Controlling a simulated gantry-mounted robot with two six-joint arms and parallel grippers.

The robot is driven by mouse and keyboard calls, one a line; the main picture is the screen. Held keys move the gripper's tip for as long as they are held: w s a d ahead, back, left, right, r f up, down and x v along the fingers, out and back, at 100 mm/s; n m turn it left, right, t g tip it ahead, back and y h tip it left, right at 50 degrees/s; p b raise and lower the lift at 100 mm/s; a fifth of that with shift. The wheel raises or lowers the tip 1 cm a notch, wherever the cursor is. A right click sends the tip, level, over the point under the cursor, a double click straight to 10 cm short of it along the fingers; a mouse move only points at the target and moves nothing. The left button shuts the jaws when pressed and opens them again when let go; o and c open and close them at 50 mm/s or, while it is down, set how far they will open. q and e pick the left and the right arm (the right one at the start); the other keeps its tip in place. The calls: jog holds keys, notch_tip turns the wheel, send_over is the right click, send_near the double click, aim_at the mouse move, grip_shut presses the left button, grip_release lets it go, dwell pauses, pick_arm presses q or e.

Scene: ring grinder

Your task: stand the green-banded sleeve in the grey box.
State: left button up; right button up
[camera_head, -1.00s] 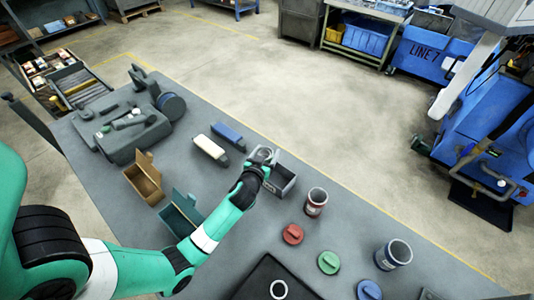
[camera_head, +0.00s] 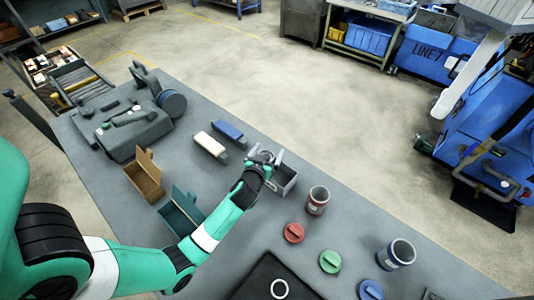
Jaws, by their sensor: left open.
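The grey box (camera_head: 286,181) stands open on the table, right of my left gripper. My left gripper (camera_head: 266,158) is open at the box's left end, its fingers around the round rim of a grey sleeve (camera_head: 267,155). The gripper hides most of this sleeve, so its band and how deep it sits in the box cannot be told clearly. A red-banded sleeve (camera_head: 317,200) and a blue-banded sleeve (camera_head: 396,254) stand upright to the right. My right gripper is not in view.
A brown box (camera_head: 145,176) and a teal box (camera_head: 181,215) stand left of my arm. White (camera_head: 211,145) and blue (camera_head: 228,131) blocks lie behind. Red (camera_head: 294,233), green (camera_head: 330,262) and blue (camera_head: 370,290) discs lie in front. A grey machine (camera_head: 135,122) fills the far left.

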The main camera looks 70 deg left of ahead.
pick_arm(q)
jog(key=shift+r+p, duration=0.4)
jog(key=shift+r, duration=0.05)
jog(key=shift+r+p, duration=0.55)
jog(key=v, duration=1.1)
jog(key=shift+s+d+f+p, duration=0.25)
jog(key=shift+s+d+p, duration=0.05)
jog(key=shift+d+p, duration=0.05)
